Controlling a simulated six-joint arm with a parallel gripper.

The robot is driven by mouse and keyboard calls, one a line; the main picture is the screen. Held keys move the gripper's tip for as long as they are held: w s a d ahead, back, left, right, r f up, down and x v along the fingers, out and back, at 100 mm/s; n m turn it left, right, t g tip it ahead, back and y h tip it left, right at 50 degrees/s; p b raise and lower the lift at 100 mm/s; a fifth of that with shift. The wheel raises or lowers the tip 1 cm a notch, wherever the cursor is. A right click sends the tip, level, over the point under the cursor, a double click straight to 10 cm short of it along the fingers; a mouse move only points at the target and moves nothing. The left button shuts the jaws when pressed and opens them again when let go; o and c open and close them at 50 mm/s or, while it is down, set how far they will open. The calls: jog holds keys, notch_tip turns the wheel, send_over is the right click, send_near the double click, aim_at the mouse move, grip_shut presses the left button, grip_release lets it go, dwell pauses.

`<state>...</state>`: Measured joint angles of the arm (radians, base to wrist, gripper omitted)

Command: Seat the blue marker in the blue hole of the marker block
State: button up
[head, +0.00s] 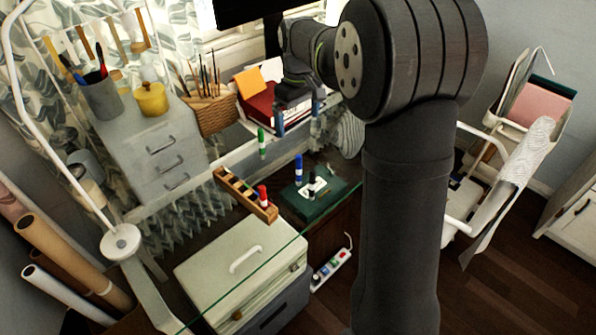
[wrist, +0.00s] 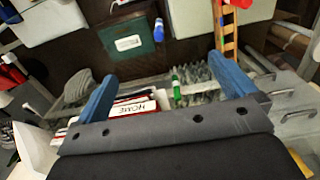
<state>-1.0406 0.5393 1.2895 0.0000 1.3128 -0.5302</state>
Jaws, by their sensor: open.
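The blue marker (head: 298,168) stands upright beside a dark green box on the glass desk; it also shows in the wrist view (wrist: 158,30), beyond my fingertips. The marker block (head: 232,186) is a long wooden strip with dark and light holes, left of the blue marker. A red marker (head: 263,196) stands at its near end. The block shows in the wrist view (wrist: 228,38) at upper right. I cannot tell which hole is blue. My gripper (head: 298,124) is open and empty above the desk, behind the blue marker; its blue fingers show in the wrist view (wrist: 164,68).
A green marker (head: 262,143) stands upright behind the block. The dark green box (head: 325,205) with a small black-and-white item is right of the block. A cream case (head: 215,275) lies in front. A wicker pen basket (head: 212,115) and red books (head: 258,104) are at the back.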

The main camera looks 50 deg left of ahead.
aim_at(299, 156)
jog(key=shift+c, duration=0.4)
jog(key=c, duration=1.2)
notch_tip(299, 156, down, 10)
jog(key=shift+s+r+m, duration=0.15)
jog(key=shift+r+m, duration=0.05)
jog(key=shift+m, duration=0.9)
jog(key=shift+w+f, duration=0.15)
jog(key=shift+f, duration=1.4)
jog(key=shift+w+f, duration=0.1)
jog(key=shift+f, duration=1.45)
